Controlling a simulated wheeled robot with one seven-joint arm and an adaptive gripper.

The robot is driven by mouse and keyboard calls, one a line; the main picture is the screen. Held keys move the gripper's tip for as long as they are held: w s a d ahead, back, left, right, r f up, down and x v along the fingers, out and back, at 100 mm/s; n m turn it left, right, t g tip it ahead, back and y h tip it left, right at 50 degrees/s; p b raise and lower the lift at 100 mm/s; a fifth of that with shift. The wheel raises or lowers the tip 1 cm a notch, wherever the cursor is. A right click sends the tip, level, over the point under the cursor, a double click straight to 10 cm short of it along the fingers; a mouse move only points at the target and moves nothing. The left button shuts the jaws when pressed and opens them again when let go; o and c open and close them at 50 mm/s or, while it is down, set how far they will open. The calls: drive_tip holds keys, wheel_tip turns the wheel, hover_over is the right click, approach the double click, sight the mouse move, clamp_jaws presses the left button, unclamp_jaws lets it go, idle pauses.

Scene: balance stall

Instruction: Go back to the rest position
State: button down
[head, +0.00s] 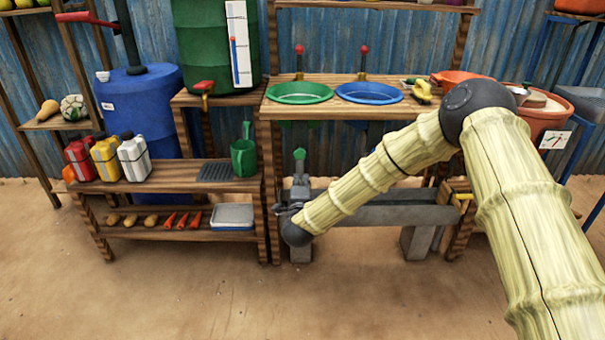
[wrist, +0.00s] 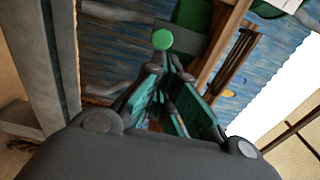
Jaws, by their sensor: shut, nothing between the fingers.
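My bamboo-like arm reaches from the right side of the head view down to the front of the balance stall. My gripper (head: 291,207) is at the arm's far end, low beside the stall's front left leg. In the wrist view my gripper (wrist: 168,70) has its dark fingers with green pads drawn together, with nothing held. A green round knob (head: 299,154) stands on a grey post just above my gripper. The knob (wrist: 162,40) also shows just beyond the fingertips in the wrist view. I cannot tell whether the fingers touch the post.
Green (head: 300,93) and blue (head: 369,93) pans sit on the stall top. A grey beam (head: 385,215) runs under it, behind my arm. A low shelf (head: 180,180) at left holds jerrycans and a green jug (head: 244,158). The sandy floor in front is clear.

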drive_tip(key=s+d+f+n+g+y, duration=0.1)
drive_tip(key=s+d+f+n+g, duration=0.15)
drive_tip(key=s+f, duration=0.5)
drive_tip(key=s+d+f+n+g+y, duration=0.15)
drive_tip(key=s+f+n, duration=0.25)
drive_tip(key=s+f, duration=0.4)
drive_tip(key=s+d+f+n+g, duration=0.25)
drive_tip(key=s+f, duration=0.35)
drive_tip(key=f, duration=0.3)
drive_tip(key=s+d+f+n+g, duration=0.2)
drive_tip(key=s+d+f+g, duration=0.1)
drive_tip(key=s, duration=0.5)
drive_tip(key=s+d+f+n+g, duration=0.2)
drive_tip(key=s+d+f, duration=0.2)
drive_tip(key=s, duration=0.4)
drive_tip(key=s+d+f+n+g, duration=0.2)
drive_tip(key=s+d+f+g, duration=0.1)
drive_tip(key=s, duration=0.5)
drive_tip(key=s+d+r+n+g+h+p, duration=0.15)
drive_tip(key=s+d, duration=0.25)
drive_tip(key=s, duration=0.4)
drive_tip(key=s+d+r+n+g+h, duration=0.1)
drive_tip(key=s+d+g, duration=0.15)
drive_tip(key=s, duration=0.45)
wheel_tip(320, 180, up, 24)
drive_tip(key=p, duration=2.4)
drive_tip(key=shift+d, duration=0.3)
